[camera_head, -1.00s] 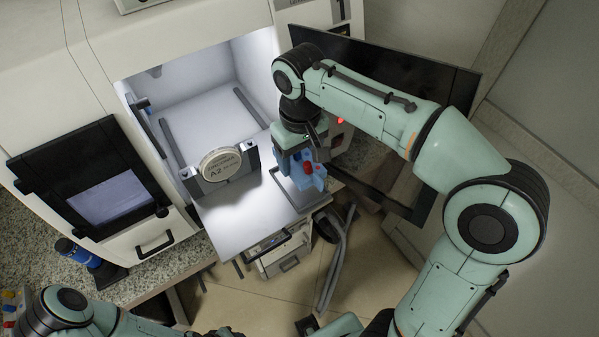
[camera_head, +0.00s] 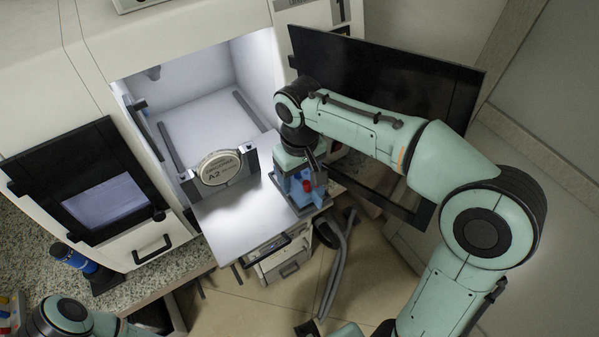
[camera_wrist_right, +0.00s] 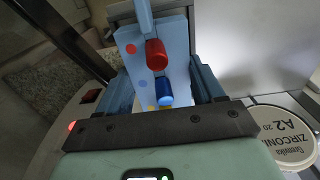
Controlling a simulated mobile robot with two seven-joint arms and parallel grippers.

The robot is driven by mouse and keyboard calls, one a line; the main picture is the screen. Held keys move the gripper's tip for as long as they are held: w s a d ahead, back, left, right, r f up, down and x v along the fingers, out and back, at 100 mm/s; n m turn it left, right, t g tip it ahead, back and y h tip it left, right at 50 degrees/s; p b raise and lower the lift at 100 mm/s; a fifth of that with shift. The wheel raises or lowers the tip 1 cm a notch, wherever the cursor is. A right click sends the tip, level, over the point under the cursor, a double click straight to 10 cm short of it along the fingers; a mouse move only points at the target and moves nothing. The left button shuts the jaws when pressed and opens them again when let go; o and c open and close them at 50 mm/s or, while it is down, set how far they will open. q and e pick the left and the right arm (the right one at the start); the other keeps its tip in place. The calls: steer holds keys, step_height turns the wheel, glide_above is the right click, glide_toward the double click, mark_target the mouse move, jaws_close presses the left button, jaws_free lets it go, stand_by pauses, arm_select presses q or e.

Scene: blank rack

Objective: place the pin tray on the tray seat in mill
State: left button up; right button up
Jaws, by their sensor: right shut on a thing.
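The pin tray (camera_wrist_right: 140,70) is a light blue plate with coloured dots and upright red and blue pins, seen in the right wrist view. My right gripper (camera_head: 300,184) is shut on it, with blue fingers on both sides. In the head view the tray is over the tray seat (camera_head: 312,209), a grey-edged square at the right of the mill's (camera_head: 210,112) front shelf. The gripper and tray hide most of the seat, and I cannot tell whether the tray touches it. My left gripper is out of view.
A round zirconia disc marked A2 (camera_head: 220,168) stands in a dark holder left of the tray and also shows in the right wrist view (camera_wrist_right: 285,135). The mill's dark open door (camera_head: 400,90) is behind my right arm. The white shelf (camera_head: 235,215) is bare in front.

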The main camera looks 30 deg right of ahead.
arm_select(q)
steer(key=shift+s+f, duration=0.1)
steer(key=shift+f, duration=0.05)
arm_select(e)
steer(key=shift+f, duration=0.25)
steer(key=o, duration=1.1)
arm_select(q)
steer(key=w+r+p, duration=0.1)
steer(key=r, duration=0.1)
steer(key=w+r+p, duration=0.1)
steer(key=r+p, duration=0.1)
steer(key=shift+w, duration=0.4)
arm_select(e)
step_height(320, 180, up, 13)
steer(key=shift+r, duration=0.15)
